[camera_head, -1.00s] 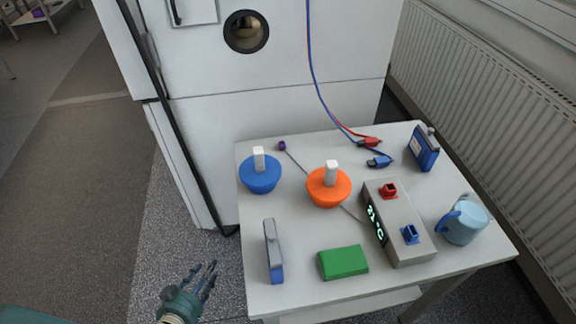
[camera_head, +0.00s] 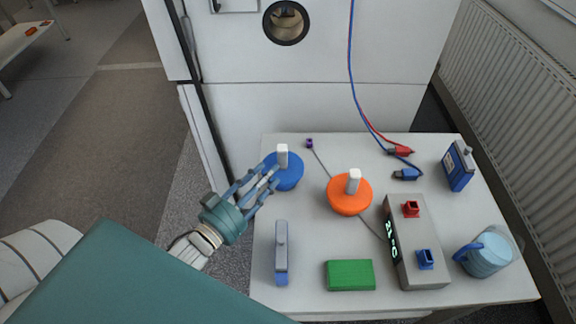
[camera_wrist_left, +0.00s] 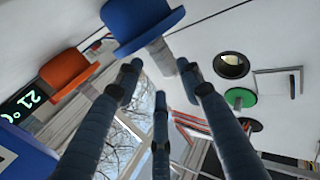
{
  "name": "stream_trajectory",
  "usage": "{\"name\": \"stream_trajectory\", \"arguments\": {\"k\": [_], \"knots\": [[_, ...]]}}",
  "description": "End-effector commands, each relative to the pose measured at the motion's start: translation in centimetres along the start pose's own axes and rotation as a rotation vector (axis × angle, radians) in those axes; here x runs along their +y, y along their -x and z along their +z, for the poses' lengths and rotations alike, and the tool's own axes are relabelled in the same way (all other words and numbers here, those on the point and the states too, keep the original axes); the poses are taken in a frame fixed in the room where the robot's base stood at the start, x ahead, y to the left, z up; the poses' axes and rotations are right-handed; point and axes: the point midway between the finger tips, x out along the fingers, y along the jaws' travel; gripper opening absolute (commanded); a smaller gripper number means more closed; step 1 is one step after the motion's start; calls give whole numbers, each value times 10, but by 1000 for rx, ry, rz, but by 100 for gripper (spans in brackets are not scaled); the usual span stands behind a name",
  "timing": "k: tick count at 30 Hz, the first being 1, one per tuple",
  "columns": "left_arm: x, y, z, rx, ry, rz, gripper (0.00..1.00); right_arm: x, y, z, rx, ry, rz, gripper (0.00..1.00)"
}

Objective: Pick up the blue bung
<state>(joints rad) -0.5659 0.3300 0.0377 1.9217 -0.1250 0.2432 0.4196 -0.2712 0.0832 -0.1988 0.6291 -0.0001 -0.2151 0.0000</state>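The blue bung (camera_head: 289,176) is a blue round plug with an upright white handle (camera_head: 282,156), at the back left of the table. My left gripper (camera_head: 260,180) reaches in from the left. Its fingers are spread open and empty, with the tips at the bung's left side, overlapping it in the head view. In the left wrist view the blue bung (camera_wrist_left: 138,22) is at the top, and its pale handle is near the fingertips of the gripper (camera_wrist_left: 158,78). I cannot tell whether a finger touches it. My right gripper is not in view.
An orange bung (camera_head: 349,198) stands right of the blue one. Cables hang behind.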

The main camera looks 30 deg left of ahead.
Motion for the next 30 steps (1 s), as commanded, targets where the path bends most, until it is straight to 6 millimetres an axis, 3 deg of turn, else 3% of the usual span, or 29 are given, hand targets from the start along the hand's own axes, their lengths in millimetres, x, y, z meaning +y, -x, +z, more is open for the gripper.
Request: {"name": "stream_trajectory", "arguments": {"k": [3,7,10,18,22,28,30], "knots": [[0,-19,-2,2,0,-1,38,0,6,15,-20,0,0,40],[0,-28,0,-1,0,-1,38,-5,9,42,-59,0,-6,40],[0,-37,-1,2,-1,-1,38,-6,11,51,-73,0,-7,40],[0,-76,-1,0,1,-1,38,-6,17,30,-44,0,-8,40],[0,-83,0,-1,1,-1,38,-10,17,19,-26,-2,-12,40],[0,-83,1,-1,0,-1,38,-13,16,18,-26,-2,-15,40],[0,-83,1,-1,0,-1,24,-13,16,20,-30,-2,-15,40]]}}
